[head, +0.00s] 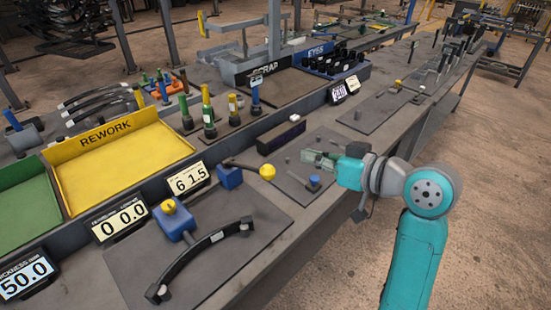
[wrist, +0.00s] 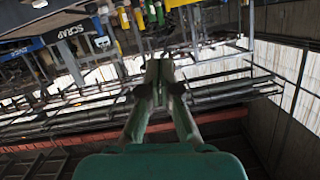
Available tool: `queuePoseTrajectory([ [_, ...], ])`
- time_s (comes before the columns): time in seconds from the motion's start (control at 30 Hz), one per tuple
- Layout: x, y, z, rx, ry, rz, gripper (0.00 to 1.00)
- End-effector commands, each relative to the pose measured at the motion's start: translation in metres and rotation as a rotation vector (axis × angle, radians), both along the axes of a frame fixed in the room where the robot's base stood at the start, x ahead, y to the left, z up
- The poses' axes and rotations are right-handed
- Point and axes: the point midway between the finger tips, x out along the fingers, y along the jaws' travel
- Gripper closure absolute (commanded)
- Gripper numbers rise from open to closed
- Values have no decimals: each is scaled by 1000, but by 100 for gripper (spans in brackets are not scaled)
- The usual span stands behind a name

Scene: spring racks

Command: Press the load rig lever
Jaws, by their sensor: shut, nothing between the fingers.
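A dark lever with a yellow ball knob (head: 268,172) reaches right from a blue block (head: 229,178) on the bench in the head view. I take it to be the load rig lever. My gripper (head: 306,156) is to the right of the knob, apart from it in the picture, pointing left. Its fingers are shut and empty. In the wrist view the closed green fingertips (wrist: 160,68) meet at the middle, and the lever does not show. A curved black spring (head: 205,245) lies on the dark plate in front, beside a blue block with a yellow top (head: 174,220).
A dark box (head: 281,137) stands just behind the gripper. A small blue-topped post (head: 314,182) is below it. A yellow REWORK tray (head: 120,160) and upright coloured-handled tools (head: 208,115) stand further left. Number displays (head: 188,181) line the bench. Bare floor is at right.

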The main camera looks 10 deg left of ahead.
Motion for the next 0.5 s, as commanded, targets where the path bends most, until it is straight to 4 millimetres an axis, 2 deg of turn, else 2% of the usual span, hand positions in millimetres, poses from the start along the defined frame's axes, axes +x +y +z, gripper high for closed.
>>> queuePoseTrajectory([
  [0.33, 0, 0, 0, -1, 0, 1, 100],
  [0.5, 6, 9, -3, -1, 3, 2, 100],
])
